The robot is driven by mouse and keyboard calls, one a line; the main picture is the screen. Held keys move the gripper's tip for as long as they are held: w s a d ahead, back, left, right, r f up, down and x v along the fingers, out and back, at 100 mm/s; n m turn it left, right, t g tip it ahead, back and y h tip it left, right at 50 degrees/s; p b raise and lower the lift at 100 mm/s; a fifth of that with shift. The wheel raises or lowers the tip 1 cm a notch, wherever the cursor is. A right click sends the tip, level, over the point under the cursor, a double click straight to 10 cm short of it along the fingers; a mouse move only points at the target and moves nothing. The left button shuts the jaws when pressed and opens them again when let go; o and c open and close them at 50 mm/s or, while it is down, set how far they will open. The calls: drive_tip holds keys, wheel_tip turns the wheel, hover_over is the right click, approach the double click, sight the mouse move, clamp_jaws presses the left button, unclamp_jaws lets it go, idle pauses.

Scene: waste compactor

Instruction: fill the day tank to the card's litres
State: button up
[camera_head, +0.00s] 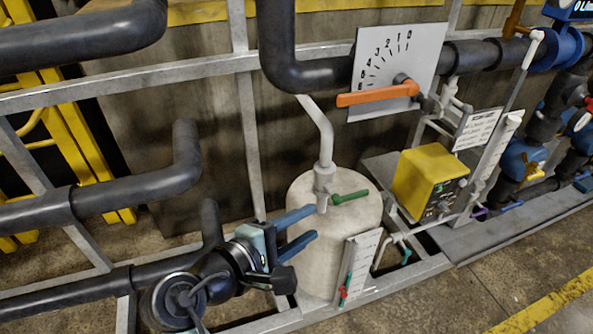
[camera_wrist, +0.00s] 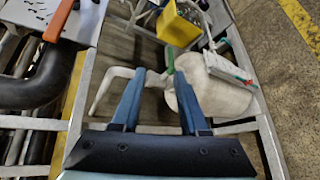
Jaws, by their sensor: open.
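The day tank (camera_head: 345,238) is a pale upright cylinder with a bent grey pipe above it. A green lever (camera_head: 350,196) sits on the pipe's valve at its top and points right. A sight gauge (camera_head: 359,264) with a scale and red and green parts stands at the tank's front. My gripper (camera_head: 314,222) is open and empty, its blue fingers in front of the tank's left upper side. In the wrist view, the green lever (camera_wrist: 170,60) shows between and beyond the fingertips. A white card (camera_head: 477,128) stands right of the tank; its text is too small to read.
An orange lever (camera_head: 378,95) on a numbered plate (camera_head: 420,48) points left, above the tank. A yellow box (camera_head: 430,185) with knobs stands right of the tank. Black pipes (camera_head: 95,210) and grey frame rails surround my arm. Floor at the front right is clear.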

drive_tip(key=w+a+r+m+t+y, duration=0.1)
drive_tip(key=w+r+m+t+y, duration=0.2)
drive_tip(key=r, duration=0.7)
drive_tip(key=shift+w+m+t, duration=0.2)
drive_tip(key=shift+m+t, duration=0.2)
